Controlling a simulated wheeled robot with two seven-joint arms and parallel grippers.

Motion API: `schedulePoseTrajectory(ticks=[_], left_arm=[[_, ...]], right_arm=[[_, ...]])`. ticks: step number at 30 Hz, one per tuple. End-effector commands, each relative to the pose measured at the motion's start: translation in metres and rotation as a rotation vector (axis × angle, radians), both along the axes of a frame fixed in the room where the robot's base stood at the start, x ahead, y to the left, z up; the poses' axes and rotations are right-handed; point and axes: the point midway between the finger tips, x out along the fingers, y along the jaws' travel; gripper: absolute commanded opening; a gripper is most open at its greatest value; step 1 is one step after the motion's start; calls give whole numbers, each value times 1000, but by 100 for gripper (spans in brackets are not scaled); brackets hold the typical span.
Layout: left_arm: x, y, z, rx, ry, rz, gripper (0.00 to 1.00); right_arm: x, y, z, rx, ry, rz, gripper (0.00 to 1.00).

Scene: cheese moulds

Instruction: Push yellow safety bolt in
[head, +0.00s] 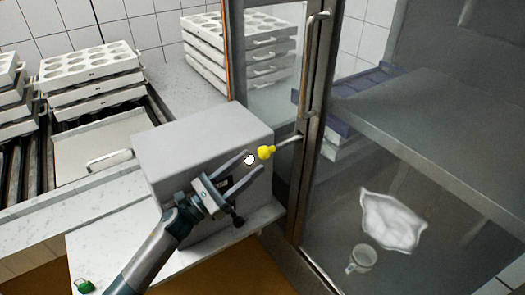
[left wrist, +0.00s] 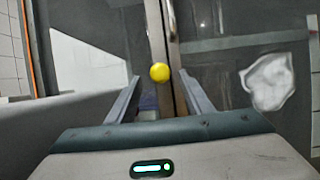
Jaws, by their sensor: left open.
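The yellow safety bolt (head: 266,152) has a rounded yellow head on a metal rod at the edge of the glass door's metal frame. My left gripper (head: 253,162) is open, with its two fingers pointing toward the yellow head. The head appears just beyond the fingertips, and I see no contact. In the left wrist view the yellow head (left wrist: 160,72) lies between the two finger ends, in front of the upright door frame. My right gripper is not in view.
A grey box (head: 200,135) stands close beside the left gripper. The glass door has a vertical metal handle (head: 313,60). White mould trays (head: 92,66) are stacked at the left. Behind glass are a white cloth (head: 392,222) and a cup (head: 362,257).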

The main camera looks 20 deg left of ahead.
Motion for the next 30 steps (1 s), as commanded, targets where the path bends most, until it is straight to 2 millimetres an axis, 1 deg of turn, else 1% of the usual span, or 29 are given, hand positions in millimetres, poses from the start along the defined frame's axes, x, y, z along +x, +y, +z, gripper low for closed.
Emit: schedulePoseTrajectory(ticks=[1,6,12,16,24,26,27,30], left_arm=[[5,-4,8,-2,-1,-1,47],[22,-17,16,-1,0,0,47],[37,-29,22,-2,0,-1,47],[41,-32,23,-1,0,0,47],[41,-32,22,-1,1,0,47],[41,-32,22,-1,1,0,32],[41,-32,22,-1,1,0,23],[41,-32,22,-1,1,0,0]], right_arm=[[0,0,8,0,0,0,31],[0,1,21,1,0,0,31],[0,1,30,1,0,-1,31],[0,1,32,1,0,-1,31],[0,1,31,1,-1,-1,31],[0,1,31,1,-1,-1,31],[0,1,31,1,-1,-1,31],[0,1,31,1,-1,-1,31]])
